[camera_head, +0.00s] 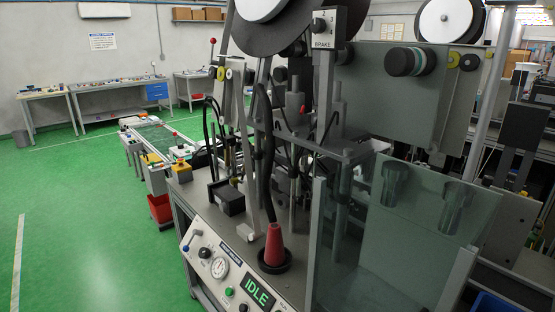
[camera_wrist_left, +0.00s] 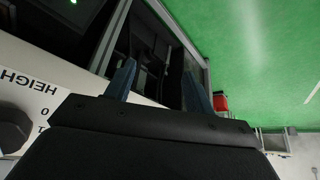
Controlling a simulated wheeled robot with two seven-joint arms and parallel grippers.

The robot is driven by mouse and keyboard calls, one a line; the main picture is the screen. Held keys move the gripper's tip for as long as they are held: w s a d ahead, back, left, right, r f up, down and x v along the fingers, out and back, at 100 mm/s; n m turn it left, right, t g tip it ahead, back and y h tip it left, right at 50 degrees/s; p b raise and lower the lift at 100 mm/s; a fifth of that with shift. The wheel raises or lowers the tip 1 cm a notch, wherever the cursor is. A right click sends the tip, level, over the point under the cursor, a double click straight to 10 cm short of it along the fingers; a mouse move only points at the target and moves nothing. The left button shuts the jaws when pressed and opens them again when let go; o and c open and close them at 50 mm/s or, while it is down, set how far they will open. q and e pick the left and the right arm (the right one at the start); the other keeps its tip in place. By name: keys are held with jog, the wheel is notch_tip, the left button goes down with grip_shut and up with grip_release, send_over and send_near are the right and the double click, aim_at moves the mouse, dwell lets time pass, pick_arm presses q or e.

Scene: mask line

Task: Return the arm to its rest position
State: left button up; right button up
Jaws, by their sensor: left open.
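My left gripper (camera_wrist_left: 159,70) shows in the left wrist view. Its two blue-grey fingers are apart with nothing between them. Beyond the fingers is the dark underside and frame of a machine. A white panel (camera_wrist_left: 28,85) with black lettering, partly cut off, is at the left of that view. Neither of my arms shows in the head view. My right gripper is in neither view.
In the head view, a machine with a control panel (camera_head: 222,262) reading IDLE and clear guard panels (camera_head: 410,235) fills the centre and right. A red cone (camera_head: 273,245) stands on its deck. A conveyor (camera_head: 160,138) lies behind. Green floor (camera_head: 90,220) is open at left.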

pick_arm(q)
jog(key=s+f+g, duration=0.2)
jog(key=s+f, duration=0.4)
jog(key=s, duration=0.4)
jog(key=s+f+g, duration=0.2)
jog(key=s+f, duration=0.4)
jog(key=s, duration=0.5)
jog(key=shift+s+f, duration=0.15)
jog(key=shift+f, duration=0.25)
jog(key=shift+a, duration=0.1)
